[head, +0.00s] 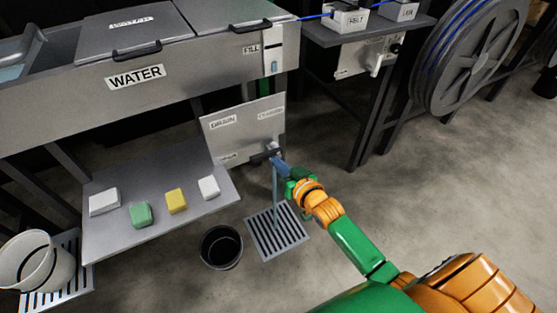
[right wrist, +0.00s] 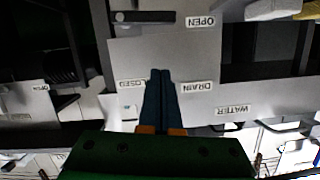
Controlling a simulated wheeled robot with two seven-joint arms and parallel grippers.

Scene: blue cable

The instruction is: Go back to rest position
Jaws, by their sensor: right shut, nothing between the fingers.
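My right gripper (head: 279,164) is in front of the grey drain panel (head: 240,130), close to a dark valve handle (head: 264,153) at the panel's lower right. I cannot tell from the head view whether it touches the handle. In the right wrist view its two blue fingers (right wrist: 160,95) are together and empty, and the panel (right wrist: 150,60) with DRAIN, OPEN and CLOSED labels appears upside down behind them. The dark handle (right wrist: 145,17) lies apart from the fingertips there. My left gripper is not in view.
A pale blue vertical stream or strip (head: 275,200) runs down to a floor grate (head: 265,243). A black bucket (head: 221,247) stands beside the grate. A low shelf (head: 110,236) holds several blocks. The WATER tank (head: 190,75) is above. Floor at the right is clear.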

